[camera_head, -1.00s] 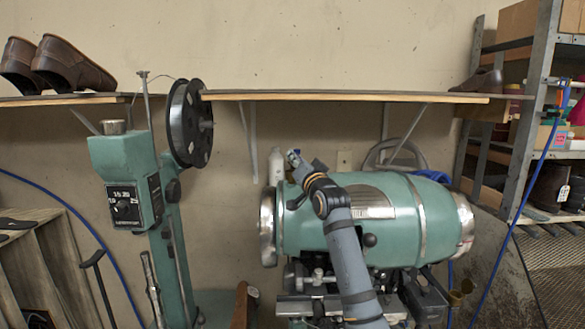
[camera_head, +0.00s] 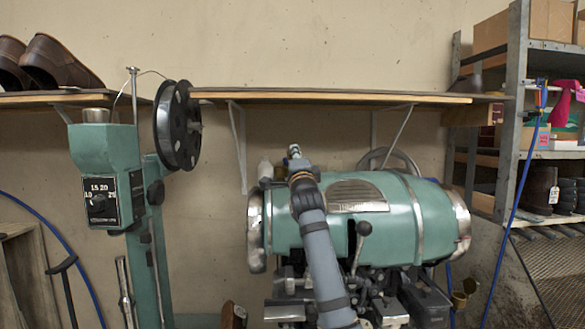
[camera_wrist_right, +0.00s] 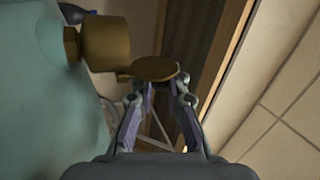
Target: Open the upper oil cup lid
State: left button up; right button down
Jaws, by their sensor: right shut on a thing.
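The brass oil cup (camera_wrist_right: 105,42) sticks out from the green machine head (camera_wrist_right: 35,90) in the right wrist view. Its round brass lid (camera_wrist_right: 155,68) stands swung away from the cup's mouth, joined by a small hinge at the rim. My right gripper (camera_wrist_right: 160,86) is shut on the lid, with its fingertips at the disc's near edge. In the head view my right gripper (camera_head: 294,152) is above the left part of the green machine head (camera_head: 400,215); I cannot make out the cup or lid there. My left gripper is not in view.
A wooden wall shelf (camera_head: 340,97) runs behind and above the machine. A green post with a dial box (camera_head: 105,175) and black reel (camera_head: 178,125) stands to the left. A lever with a dark knob (camera_head: 362,229) sits at the machine's front. A storage rack (camera_head: 515,100) stands right.

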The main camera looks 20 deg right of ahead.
jog(key=shift+d+f+m+h+b, duration=0.1)
jog(key=shift+f+m+h+b, duration=0.3)
jog(key=shift+m+b, duration=0.15)
jog(key=c, duration=1.7)
grip_release()
jog(key=shift+c, duration=0.2)
jog(key=o, duration=0.4)
jog(key=shift+s+r, duration=0.1)
jog(key=shift+r, duration=0.1)
jog(key=v, duration=1.2)
